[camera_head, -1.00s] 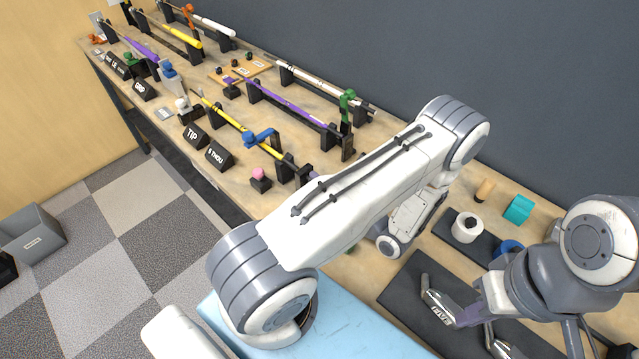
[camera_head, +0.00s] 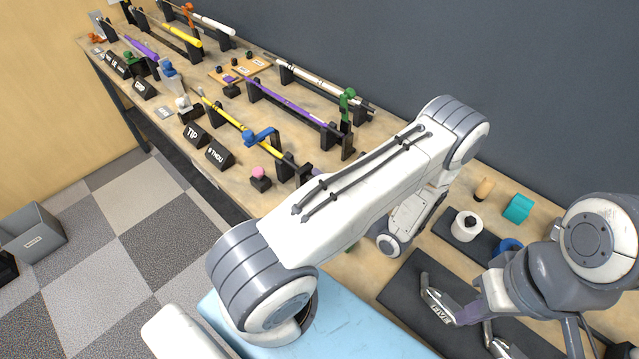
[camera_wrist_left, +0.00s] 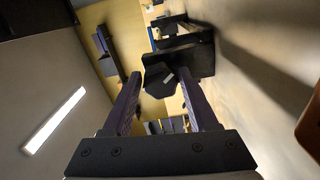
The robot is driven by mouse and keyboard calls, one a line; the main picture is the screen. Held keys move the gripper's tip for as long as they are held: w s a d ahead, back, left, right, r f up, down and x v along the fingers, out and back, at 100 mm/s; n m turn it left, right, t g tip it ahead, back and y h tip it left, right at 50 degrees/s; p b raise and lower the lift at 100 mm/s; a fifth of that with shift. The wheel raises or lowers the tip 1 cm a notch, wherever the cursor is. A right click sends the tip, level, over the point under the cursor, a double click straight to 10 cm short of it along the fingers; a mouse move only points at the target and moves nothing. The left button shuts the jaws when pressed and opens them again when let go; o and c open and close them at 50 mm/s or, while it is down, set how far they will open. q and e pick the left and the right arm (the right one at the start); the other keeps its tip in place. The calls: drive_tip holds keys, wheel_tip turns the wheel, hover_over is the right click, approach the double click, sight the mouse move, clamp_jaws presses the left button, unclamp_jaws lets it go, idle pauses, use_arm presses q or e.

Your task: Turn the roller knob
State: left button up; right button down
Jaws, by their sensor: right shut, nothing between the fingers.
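In the left wrist view, the two purple fingers of my left gripper (camera_wrist_left: 160,88) are apart. A dark, faceted knob-like piece (camera_wrist_left: 158,80) shows between and beyond the fingertips, with a small pale mark on it. Gaps show on both sides of it, and I cannot tell its depth or be sure that it is the roller knob. My right gripper (camera_head: 468,314) is shut and empty, low over the dark mat beside a club head marked FIVE (camera_head: 437,306).
A long wooden bench (camera_head: 300,150) carries club shafts with coloured grips in black stands. A white roll (camera_head: 466,227), a teal block (camera_head: 517,208) and a blue ring (camera_head: 511,245) are near my right arm. A grey bin (camera_head: 35,235) stands on the floor.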

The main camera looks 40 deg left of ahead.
use_arm(q)
drive_tip(key=shift+o, duration=0.9)
drive_tip(key=d+b, duration=0.1)
drive_tip(key=d, duration=0.2)
drive_tip(key=d+b, duration=0.1)
drive_tip(key=d, duration=0.2)
drive_tip(key=d+b, duration=0.1)
drive_tip(key=d, duration=0.2)
drive_tip(key=shift+s+d, duration=0.35)
drive_tip(key=shift+d, duration=0.05)
drive_tip(key=shift+s+d, duration=0.1)
drive_tip(key=shift+d, duration=0.25)
